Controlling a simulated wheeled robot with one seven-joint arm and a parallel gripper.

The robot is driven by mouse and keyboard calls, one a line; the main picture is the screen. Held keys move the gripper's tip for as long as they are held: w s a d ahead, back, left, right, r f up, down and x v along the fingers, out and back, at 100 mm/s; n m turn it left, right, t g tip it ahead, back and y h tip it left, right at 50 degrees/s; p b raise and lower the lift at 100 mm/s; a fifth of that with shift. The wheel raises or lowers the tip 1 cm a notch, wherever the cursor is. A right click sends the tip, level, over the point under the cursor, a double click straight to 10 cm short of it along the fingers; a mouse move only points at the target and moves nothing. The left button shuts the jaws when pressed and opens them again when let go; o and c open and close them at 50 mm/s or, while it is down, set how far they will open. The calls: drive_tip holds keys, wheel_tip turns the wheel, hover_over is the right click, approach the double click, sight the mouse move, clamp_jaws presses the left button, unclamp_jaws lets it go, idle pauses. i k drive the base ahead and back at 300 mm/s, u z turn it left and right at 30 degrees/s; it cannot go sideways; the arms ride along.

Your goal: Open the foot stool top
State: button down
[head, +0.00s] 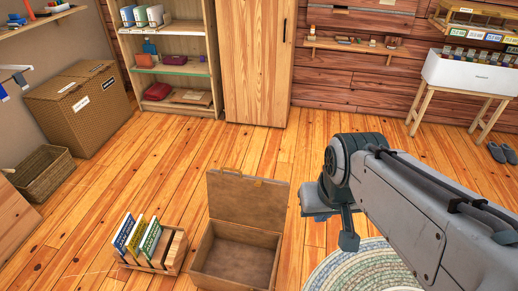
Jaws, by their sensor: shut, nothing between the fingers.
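The foot stool appears to be the brown wooden box (196,262) at the lower middle of the head view. Its top (245,200) stands raised at the far side, roughly upright, with a small handle and a tan tab along its upper edge. The box interior is visible and looks empty. My gripper (348,240) is to the right of the raised top, apart from it, at the end of my grey arm. It is shut and holds nothing. Its fingers are small and partly hidden by the wrist.
A low wooden rack (148,264) with several books stands just left of the box. A round braided rug (345,272) lies under my arm at the right. A wicker basket (45,170) and a large woven hamper (80,110) are at the left. Floor beyond the box is clear.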

sight(249, 201)
drive_tip(key=z, duration=1.3)
drive_tip(key=k, duration=0.75)
drive_tip(key=u, duration=1.15)
drive_tip(key=i, duration=1.05)
